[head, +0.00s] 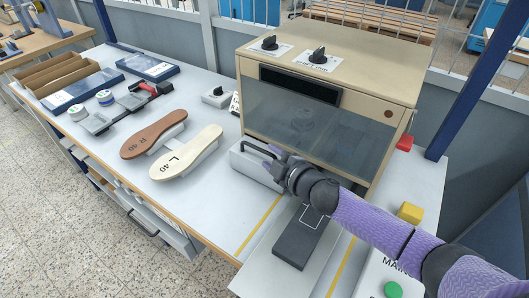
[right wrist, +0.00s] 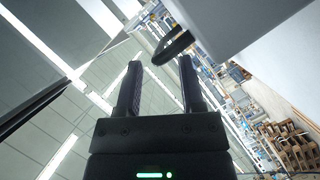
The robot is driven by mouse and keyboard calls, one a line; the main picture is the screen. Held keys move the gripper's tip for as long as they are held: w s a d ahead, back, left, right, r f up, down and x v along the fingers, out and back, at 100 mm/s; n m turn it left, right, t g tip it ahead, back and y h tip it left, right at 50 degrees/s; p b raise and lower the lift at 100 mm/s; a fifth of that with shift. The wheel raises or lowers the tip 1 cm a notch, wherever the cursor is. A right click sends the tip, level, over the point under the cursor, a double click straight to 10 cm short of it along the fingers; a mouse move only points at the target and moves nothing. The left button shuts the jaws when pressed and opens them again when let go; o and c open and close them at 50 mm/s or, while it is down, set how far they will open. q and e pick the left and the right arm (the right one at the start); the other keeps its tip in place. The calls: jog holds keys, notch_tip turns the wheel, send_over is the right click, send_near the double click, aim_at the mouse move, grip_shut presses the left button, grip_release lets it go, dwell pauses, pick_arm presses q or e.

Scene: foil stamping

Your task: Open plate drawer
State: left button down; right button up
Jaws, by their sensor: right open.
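A grey drawer front (head: 252,168) sits low at the left front of the beige stamping machine (head: 345,65). Its black bar handle (head: 256,149) is partly hidden by my right gripper (head: 272,156). My right gripper reaches in from the right, close to this handle. In the right wrist view, my right gripper (right wrist: 160,64) has its two dark fingers apart. A black handle bar (right wrist: 172,48) stands out from a pale panel (right wrist: 245,25), near and between the fingertips. Contact cannot be told. My left gripper is in neither view.
A brown sole (head: 153,135) and a cream sole (head: 187,152) lie left of the drawer. A dark plate (head: 296,249) lies below my right arm. A yellow block (head: 410,212) and a control box with a green button (head: 393,289) stand at the right. Under-table drawers show at left.

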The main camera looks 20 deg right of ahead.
aim_at(265, 153)
jog(key=shift+b+x, duration=0.35)
jog(key=shift+x, duration=1.25)
grip_shut()
